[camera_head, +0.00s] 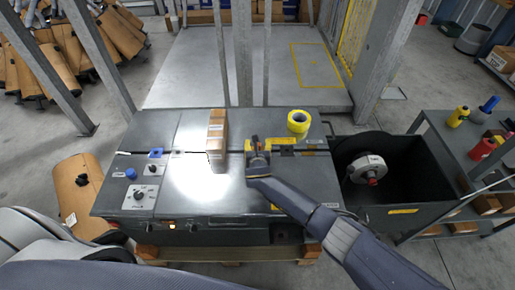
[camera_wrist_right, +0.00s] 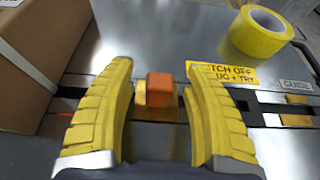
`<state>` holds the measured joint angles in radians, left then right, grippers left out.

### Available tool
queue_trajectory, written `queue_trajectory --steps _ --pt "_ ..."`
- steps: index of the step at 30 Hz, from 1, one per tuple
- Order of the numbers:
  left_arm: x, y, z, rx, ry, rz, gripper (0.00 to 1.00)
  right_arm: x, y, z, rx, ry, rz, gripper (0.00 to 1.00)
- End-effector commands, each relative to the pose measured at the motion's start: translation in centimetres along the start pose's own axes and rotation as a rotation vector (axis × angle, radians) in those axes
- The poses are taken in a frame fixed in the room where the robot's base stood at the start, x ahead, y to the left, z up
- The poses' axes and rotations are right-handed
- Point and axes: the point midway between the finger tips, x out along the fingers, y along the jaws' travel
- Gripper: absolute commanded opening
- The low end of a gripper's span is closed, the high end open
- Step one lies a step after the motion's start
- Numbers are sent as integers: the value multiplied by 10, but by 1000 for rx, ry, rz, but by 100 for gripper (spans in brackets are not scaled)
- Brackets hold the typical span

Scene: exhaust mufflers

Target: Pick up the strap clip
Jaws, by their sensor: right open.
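A small orange-brown block (camera_wrist_right: 161,90), which looks like the strap clip, sits at the dark slot across the grey machine top. It shows in the right wrist view between the two yellow fingers. My right gripper (camera_wrist_right: 157,92) is open around it, with a gap on both sides. I cannot tell how far the fingertips are above the surface. In the head view my right gripper (camera_head: 257,150) is over the middle of the machine top and hides the clip. My left gripper is not in view.
A cardboard box (camera_head: 217,135) stands close left of the right gripper, and a yellow tape roll (camera_head: 298,121) lies to its right. A yellow label (camera_wrist_right: 222,72) is near the slot. A dark bin with a strap reel (camera_head: 368,168) stands right of the machine (camera_head: 120,197).

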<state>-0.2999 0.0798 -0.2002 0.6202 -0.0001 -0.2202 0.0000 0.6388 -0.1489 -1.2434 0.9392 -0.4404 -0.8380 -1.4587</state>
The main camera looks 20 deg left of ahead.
Motion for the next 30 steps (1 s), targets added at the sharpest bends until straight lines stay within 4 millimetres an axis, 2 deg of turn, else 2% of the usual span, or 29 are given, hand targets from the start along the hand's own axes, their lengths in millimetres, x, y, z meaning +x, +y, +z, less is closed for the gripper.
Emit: queue_trajectory --steps 7,21,30 --pt "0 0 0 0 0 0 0 0 0 0 0 0 0 55" --pt "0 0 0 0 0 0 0 0 0 0 1 0 0 0" --pt "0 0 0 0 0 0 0 0 0 0 1 1 -1 0"
